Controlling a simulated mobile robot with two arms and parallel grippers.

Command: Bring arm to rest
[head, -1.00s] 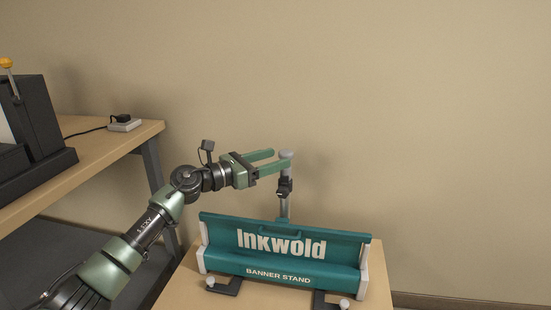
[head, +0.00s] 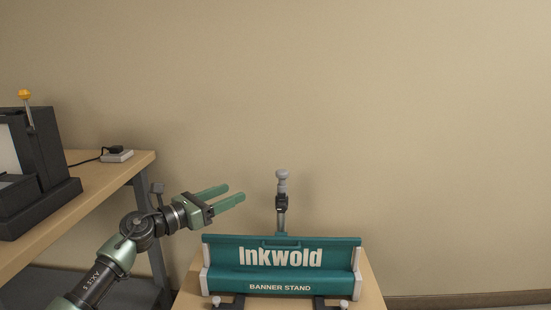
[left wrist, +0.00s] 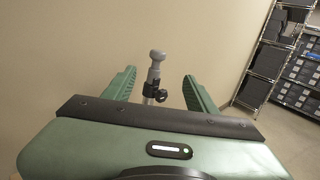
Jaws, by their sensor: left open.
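My left gripper (head: 226,195) is open and empty, its two green fingers spread apart and pointing right. It is in the air to the left of the grey pole (head: 282,186) of the teal banner stand (head: 281,266), with a gap between fingertips and pole in the head view. In the left wrist view the pole (left wrist: 155,75) shows beyond the gripper (left wrist: 158,85), between its fingers. The stand sits on a small wooden table (head: 190,287). My right gripper is in neither view.
A wooden bench (head: 95,180) at the left bears a dark machine with an orange-knobbed lever (head: 27,108) and a small grey box with a cable (head: 117,156). Shelving (left wrist: 270,60) with dark bins stands far right in the wrist view. The wall right of the stand is bare.

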